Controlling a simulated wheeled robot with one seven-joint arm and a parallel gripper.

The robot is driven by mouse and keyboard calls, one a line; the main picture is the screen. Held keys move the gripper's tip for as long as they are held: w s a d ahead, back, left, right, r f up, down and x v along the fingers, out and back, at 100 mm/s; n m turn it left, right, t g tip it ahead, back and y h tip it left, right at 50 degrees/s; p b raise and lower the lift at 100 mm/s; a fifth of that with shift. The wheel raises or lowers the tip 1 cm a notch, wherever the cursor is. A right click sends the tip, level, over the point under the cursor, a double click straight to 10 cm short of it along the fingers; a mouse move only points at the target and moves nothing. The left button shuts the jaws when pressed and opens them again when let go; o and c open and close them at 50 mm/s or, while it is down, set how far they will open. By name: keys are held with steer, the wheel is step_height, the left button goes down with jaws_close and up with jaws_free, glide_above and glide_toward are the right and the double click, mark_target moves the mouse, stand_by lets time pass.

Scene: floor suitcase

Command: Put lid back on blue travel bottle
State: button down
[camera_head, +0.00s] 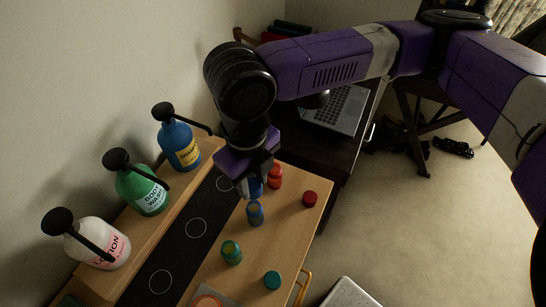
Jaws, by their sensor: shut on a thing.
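The small blue travel bottle (255,216) stands upright on the wooden top, its lighter open top facing up. My gripper (256,186) is just above and behind it in the picture. It is shut on a small blue piece, which looks like the blue lid (256,188), partly hidden by the fingers. The lid appears apart from the bottle, but the exact gap is hard to tell from this angle.
A red bottle (275,177) stands close right of my gripper, and a red lid (310,199) lies farther right. A teal bottle (231,253) and teal lid (272,280) are nearer. Blue (181,145), green (143,191) and white (101,246) pump bottles line the raised left ledge.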

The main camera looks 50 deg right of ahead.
steer(key=shift+w+a+n, duration=0.1)
steer(key=shift+n, duration=0.3)
steer(key=shift+a, duration=0.15)
steer(key=shift+d+f, duration=0.2)
steer(key=shift+f, duration=0.05)
steer(key=shift+a+f+b, duration=0.1)
steer(key=shift+f+b, duration=2.45)
steer(key=shift+f, duration=0.4)
steer(key=shift+f, duration=0.15)
steer(key=shift+c, duration=2.1)
jaws_free()
